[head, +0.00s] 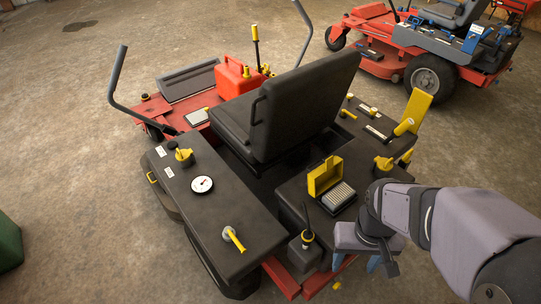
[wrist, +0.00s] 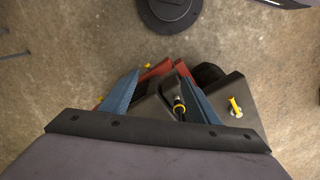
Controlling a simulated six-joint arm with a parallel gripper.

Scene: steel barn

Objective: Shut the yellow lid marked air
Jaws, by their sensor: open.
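A yellow lid (head: 324,175) stands raised on the back edge of a small box on the black right-hand deck of the mower. Below it, the open box shows a pale pleated filter (head: 338,196). No lettering on the lid can be read. My gripper (head: 356,265) is open and empty, to the right of and nearer than the lid, near the mower's rear edge, pointing down. Its two blue fingers spread apart in the wrist view (wrist: 158,72). I cannot make out the lid in the wrist view.
A dipstick with a yellow ring (head: 307,237) stands on a dark tank left of my gripper. A yellow-handled valve (head: 233,238) is on the left deck, and a yellow knob (head: 384,162) sits behind the lid box. The black seat (head: 285,110) rises beyond.

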